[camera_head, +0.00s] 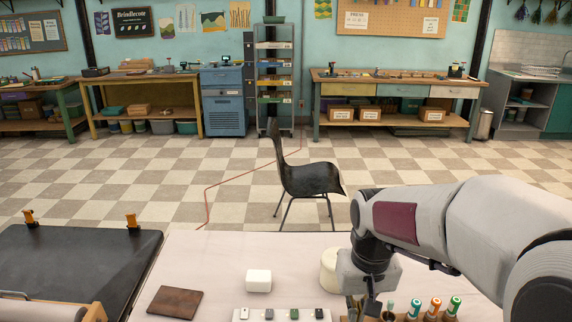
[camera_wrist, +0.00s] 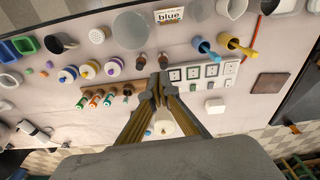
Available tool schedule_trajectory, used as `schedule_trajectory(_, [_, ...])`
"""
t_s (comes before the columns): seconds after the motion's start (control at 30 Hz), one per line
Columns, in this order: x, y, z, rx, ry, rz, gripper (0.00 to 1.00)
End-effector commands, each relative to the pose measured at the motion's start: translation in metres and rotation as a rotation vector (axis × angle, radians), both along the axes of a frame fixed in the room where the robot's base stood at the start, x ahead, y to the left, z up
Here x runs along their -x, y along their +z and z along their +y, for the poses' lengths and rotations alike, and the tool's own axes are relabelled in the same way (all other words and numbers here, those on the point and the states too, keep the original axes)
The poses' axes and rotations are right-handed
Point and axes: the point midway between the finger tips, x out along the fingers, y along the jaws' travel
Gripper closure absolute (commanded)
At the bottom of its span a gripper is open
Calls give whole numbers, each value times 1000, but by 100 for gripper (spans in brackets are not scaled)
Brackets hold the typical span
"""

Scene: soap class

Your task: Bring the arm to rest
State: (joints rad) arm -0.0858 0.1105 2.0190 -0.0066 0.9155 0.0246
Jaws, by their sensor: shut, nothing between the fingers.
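My gripper (camera_wrist: 158,84) is shut with its fingertips together and nothing between them. In the wrist view it points down over the pale worktable (camera_wrist: 250,118), near the left end of a white strip with several square sockets (camera_wrist: 203,72). In the head view my arm reaches in from the right, and my gripper (camera_head: 372,305) hangs at the bottom edge, its fingertips not clearly seen. A white cylinder (camera_head: 329,270) stands partly behind the wrist; a pale round thing (camera_wrist: 165,122) shows between the fingers in the wrist view, below them.
A rack of capped bottles (camera_head: 430,312) stands close to the gripper's right in the head view. A white block (camera_head: 258,280) and brown board (camera_head: 175,302) lie left. A chair (camera_head: 308,178) stands beyond the table.

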Motion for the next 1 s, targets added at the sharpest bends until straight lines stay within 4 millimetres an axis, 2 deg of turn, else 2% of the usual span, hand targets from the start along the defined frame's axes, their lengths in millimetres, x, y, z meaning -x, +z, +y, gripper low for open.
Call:
schedule_trajectory(0.4, [65, 29, -12, -6, -8, -67, 100])
schedule_trajectory(1.0, [146, 49, -25, -12, -28, -189, 100])
